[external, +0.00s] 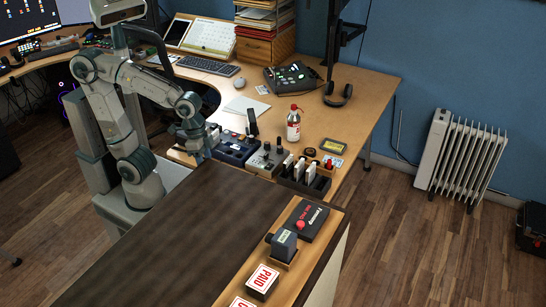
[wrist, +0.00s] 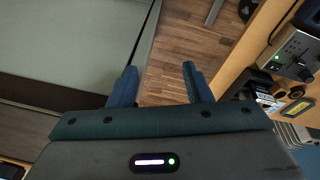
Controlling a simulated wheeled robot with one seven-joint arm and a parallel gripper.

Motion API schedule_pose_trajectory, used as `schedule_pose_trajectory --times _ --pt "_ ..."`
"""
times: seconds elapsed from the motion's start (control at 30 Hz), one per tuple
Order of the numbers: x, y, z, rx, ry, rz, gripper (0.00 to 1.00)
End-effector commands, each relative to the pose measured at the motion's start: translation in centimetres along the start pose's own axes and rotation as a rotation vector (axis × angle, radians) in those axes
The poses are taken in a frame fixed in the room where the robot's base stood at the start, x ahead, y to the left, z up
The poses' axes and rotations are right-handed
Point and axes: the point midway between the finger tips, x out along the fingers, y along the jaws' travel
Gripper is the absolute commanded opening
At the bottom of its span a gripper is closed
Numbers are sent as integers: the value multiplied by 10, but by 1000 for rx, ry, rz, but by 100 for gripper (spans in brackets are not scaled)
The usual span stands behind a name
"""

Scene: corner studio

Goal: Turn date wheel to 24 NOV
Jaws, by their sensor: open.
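A dark block-shaped device with a small pale window (external: 284,243) stands on a wooden base on the dark counter in the external view. It looks like the date stamp, but its wheel and any date are too small to read. My gripper (external: 197,155) is over the near edge of the wooden desk, well to the upper left of that device. In the wrist view my gripper (wrist: 160,82) has its two blue fingers wide apart with nothing between them. The stamp device does not show clearly in the wrist view.
A black box with a red button (external: 309,221) and a red-and-white PAID block (external: 263,280) flank the stamp device. Control boxes (external: 236,148), a slotted black holder (external: 304,177) and a red-capped bottle (external: 294,124) crowd the desk edge. The dark counter top (external: 190,235) is largely clear.

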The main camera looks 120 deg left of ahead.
Motion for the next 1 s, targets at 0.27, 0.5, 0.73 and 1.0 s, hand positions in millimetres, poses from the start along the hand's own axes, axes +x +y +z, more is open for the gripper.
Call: schedule_pose_trajectory --times 0.27,0.5,0.73,1.0 --pt "2 -49 -38 -196 78 19 45" --pt "-20 -6 -102 -130 296 66 45" --pt "-53 56 -164 -64 536 130 45" --pt "-117 165 -221 8 869 229 45"
